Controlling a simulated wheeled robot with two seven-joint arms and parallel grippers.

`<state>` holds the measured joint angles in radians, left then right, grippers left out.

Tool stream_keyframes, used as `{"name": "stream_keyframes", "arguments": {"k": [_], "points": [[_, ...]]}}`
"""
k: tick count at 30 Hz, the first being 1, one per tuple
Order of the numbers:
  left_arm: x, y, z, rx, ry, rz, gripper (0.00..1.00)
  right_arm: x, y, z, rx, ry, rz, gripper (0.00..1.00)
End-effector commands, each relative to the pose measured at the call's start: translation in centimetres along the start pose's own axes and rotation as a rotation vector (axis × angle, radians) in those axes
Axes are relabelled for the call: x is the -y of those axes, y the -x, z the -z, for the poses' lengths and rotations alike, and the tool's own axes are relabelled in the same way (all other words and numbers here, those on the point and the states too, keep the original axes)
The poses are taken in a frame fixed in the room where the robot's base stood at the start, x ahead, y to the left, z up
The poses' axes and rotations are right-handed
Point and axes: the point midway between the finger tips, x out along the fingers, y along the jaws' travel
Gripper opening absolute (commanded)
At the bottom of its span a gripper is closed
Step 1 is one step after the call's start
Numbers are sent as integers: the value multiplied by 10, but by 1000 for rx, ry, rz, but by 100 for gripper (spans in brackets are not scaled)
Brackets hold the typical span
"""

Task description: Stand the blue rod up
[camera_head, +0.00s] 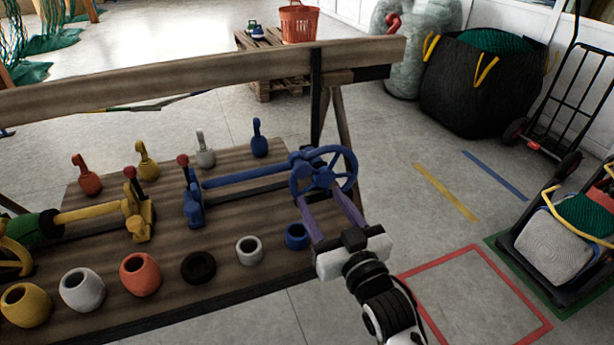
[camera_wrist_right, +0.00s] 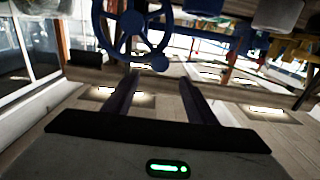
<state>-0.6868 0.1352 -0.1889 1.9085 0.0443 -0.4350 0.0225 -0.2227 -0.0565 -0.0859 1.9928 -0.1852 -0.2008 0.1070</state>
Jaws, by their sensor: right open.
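The blue rod (camera_head: 245,177) lies nearly level over the wooden bench, between a blue bracket with a red-knobbed lever (camera_head: 192,205) on the left and a blue handwheel (camera_head: 350,165) on the right. My right gripper (camera_head: 321,194) is open, its two fingers pointing at the handwheel's near side. In the right wrist view the handwheel (camera_wrist_right: 97,28) is just beyond the open fingers (camera_wrist_right: 160,77), and its blue knob (camera_wrist_right: 160,63) appears between their tips. Whether the fingers touch it I cannot tell. My left gripper is not in view.
On the bench (camera_head: 225,270) are a yellow rod assembly (camera_head: 90,213), several colored rings, including a blue one (camera_head: 296,237), and upright hooked pieces, including a blue one (camera_head: 259,140). A thick wooden beam (camera_head: 200,72) crosses behind.

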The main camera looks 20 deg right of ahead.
Motion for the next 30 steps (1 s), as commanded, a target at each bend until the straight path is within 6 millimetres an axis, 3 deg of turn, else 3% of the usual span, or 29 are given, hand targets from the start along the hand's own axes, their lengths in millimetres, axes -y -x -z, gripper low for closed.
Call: {"name": "stream_keyframes", "arguments": {"k": [9,15,26,30], "points": [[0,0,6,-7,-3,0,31,0,-59,0,1,0,0,51],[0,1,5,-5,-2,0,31,0,-84,0,3,-1,0,51],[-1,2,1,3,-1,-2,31,0,-90,-1,4,-1,0,51],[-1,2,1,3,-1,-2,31,0,-90,-1,4,-1,0,33]]}}
